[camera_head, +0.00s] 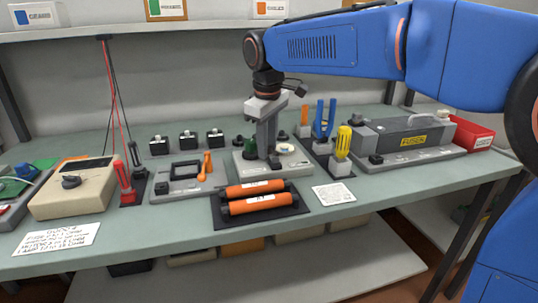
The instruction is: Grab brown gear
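My gripper (266,152) points down over a grey tray (297,169) in the middle of the bench. Its fingers hide part of the tray, and I cannot tell whether they are open or shut. On the tray, a dark green part (249,148) sits just left of the fingers, and a pale round part (286,148) sits just right of them. A small dark part (275,161) is close to the fingertips; its colour and shape are too small to tell. I cannot clearly pick out a brown gear, and one may be hidden by the gripper.
Two orange toner cartridges (257,189) lie on a dark mat in front. Yellow-handled (343,142) and blue-handled tools stand right, beside a fuser unit (410,138) and a red bin (470,132). A red-handled tool (124,174) and beige box (73,190) stand left. A shelf hangs above.

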